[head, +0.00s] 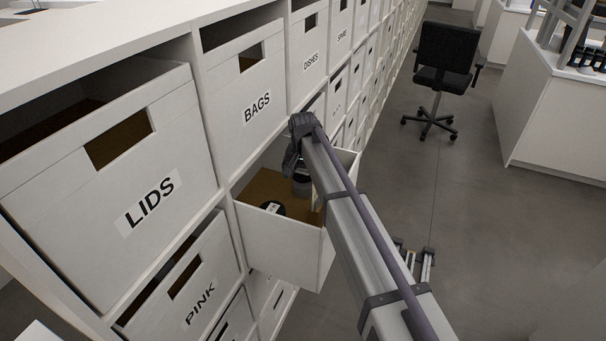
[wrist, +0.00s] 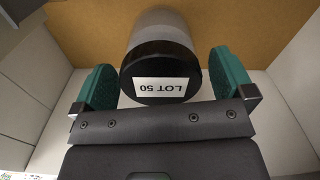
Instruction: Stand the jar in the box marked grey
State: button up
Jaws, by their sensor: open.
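A box (head: 270,246) is pulled out from the shelf in the head view; its front marking is hidden from me. A jar with a grey body and black lid (wrist: 161,68), labelled LOT 50, is between my gripper's green fingers (wrist: 166,85) in the wrist view. The fingers are open, with a gap on each side of the lid. A black lid with a white label (head: 272,208) shows nearer the box's near wall.
Closed boxes marked LIDS (head: 150,205), BAGS (head: 257,108), DISHES (head: 310,62) and PINK (head: 200,290) fill the shelf around it. A black office chair (head: 443,60) and a white bench (head: 560,120) stand right. The floor (head: 450,200) between is clear.

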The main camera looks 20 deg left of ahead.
notch_tip(320, 180, up, 10)
jog(key=p, duration=0.8)
jog(key=shift+r+p, duration=0.1)
jog(key=shift+p, duration=0.2)
